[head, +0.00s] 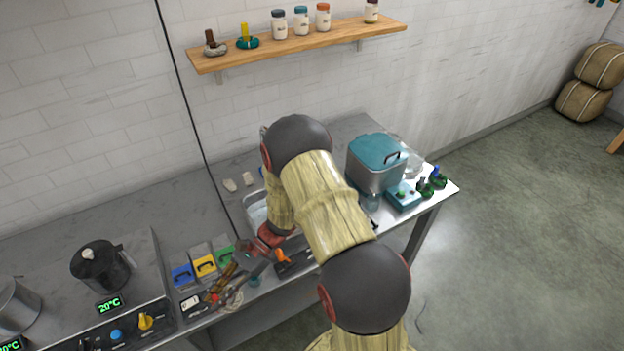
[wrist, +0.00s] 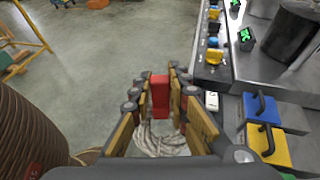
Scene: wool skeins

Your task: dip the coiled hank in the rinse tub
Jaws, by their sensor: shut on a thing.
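My gripper (head: 222,288) is shut on a red block-like piece (wrist: 160,94), which shows between the fingers in the wrist view. A pale coiled hank (wrist: 158,140) shows just below the red piece, between the fingers. It also shows as a thin pale loop (head: 234,299) near the counter's front edge in the head view. How the hank joins the red piece is not clear. A pale, metal-rimmed tub (head: 255,209), which looks like the rinse tub, is set in the counter behind my arm. My arm hides much of it, and the gripper is apart from it, towards the front left.
Blue (head: 182,275), yellow (head: 205,265) and green (head: 225,254) handled pieces stand left of the tub. A steel pot with a teal lid (head: 377,163) stands right of my arm. Open floor (wrist: 110,50) lies before the counter.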

